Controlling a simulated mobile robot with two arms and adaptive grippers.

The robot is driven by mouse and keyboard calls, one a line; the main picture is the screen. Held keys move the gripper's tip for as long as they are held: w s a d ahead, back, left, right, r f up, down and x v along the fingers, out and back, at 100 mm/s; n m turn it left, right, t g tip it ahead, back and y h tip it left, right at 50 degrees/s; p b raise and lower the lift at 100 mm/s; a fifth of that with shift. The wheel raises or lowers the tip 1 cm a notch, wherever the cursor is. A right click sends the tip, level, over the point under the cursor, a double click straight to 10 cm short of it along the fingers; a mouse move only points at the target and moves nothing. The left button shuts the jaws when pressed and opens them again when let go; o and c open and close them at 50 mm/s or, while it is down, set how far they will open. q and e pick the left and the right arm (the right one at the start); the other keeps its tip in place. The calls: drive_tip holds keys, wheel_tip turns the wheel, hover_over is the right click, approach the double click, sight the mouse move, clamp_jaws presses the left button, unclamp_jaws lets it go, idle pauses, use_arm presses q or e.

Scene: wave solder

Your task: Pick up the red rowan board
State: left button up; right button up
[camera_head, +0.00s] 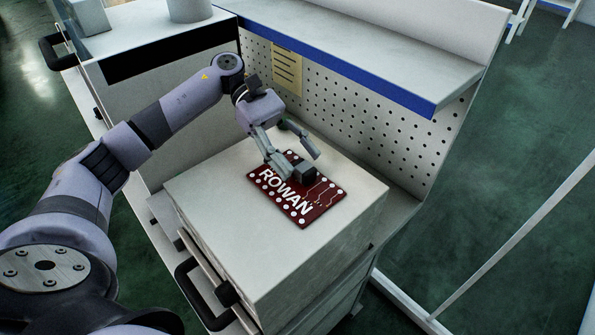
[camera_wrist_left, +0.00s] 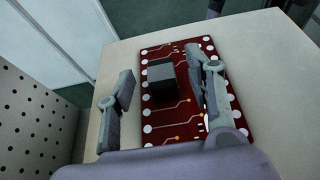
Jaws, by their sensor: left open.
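The red rowan board (camera_head: 297,191) lies flat on a pale block-like table top, with white ROWAN lettering, pale round pads along its edges and a dark block-shaped component on top. My left gripper (camera_head: 299,162) is open above the far part of the board. In the left wrist view the board (camera_wrist_left: 185,120) is under the open left gripper (camera_wrist_left: 163,82). The dark component (camera_wrist_left: 161,78) shows between the fingers. My right gripper is not in view.
The table top (camera_head: 240,205) is bare around the board. A perforated panel (camera_head: 350,110) with a yellow label (camera_head: 287,72) stands close behind, under a blue-edged shelf (camera_head: 370,45). A white cabinet (camera_head: 165,85) stands at the left. Green floor lies right.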

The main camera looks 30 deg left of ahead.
sight(308, 193)
use_arm(q)
drive_tip(key=shift+p+x, duration=0.3)
drive_tip(key=shift+x, duration=1.05)
drive_tip(key=shift+c, duration=0.4)
drive_tip(key=shift+r, duration=0.1)
clamp_jaws()
